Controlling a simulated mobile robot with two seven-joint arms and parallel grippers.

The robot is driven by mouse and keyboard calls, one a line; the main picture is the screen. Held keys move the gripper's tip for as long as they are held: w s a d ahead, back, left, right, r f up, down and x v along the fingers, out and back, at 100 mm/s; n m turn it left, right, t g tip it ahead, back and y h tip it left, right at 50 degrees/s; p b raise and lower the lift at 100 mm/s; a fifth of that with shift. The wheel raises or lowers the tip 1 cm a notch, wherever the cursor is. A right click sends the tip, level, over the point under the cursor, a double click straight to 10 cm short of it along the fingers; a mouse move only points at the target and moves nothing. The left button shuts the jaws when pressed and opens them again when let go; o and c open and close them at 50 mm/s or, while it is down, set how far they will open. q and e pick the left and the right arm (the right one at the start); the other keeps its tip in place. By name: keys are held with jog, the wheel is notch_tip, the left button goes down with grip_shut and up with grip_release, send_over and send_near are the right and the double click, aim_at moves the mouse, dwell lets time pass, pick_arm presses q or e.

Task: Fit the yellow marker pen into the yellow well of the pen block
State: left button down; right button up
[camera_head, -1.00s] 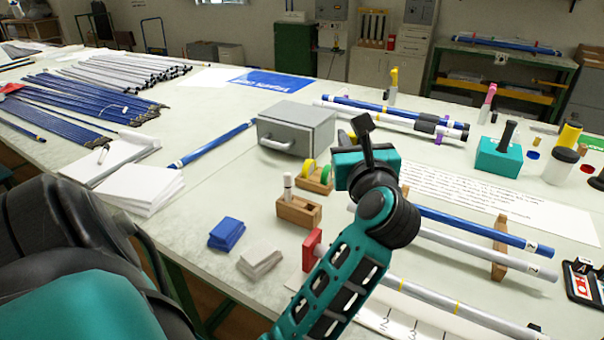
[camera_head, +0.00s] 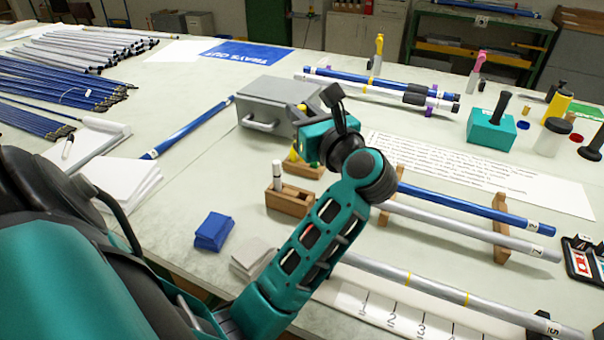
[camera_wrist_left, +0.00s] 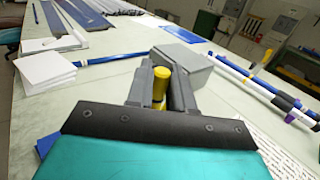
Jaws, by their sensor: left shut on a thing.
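My left gripper (camera_head: 300,112) is in the middle of the head view, in front of the grey box. It is shut on the yellow marker pen (camera_wrist_left: 159,87), which shows between the two fingers in the left wrist view. Only a small yellow part of the pen (camera_head: 293,106) shows in the head view. A wooden block (camera_head: 289,204) stands below and left of the gripper, apart from it. A white pen (camera_head: 277,175) stands upright in its left part, with a dark opening to the right. I cannot make out a yellow well. My right gripper is out of view.
The grey box (camera_head: 265,103) is close behind the gripper. A second wooden holder (camera_head: 303,168) with something yellow is partly hidden by the gripper. Blue pads (camera_head: 213,231) and grey pads (camera_head: 252,256) lie in front. Racked rods (camera_head: 470,210) lie to the right.

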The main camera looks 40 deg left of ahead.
pick_arm(q)
notch_tip(320, 180, down, 14)
jog(key=b, duration=0.1)
jog(key=shift+r, duration=0.15)
jog(key=c, duration=1)
grip_release()
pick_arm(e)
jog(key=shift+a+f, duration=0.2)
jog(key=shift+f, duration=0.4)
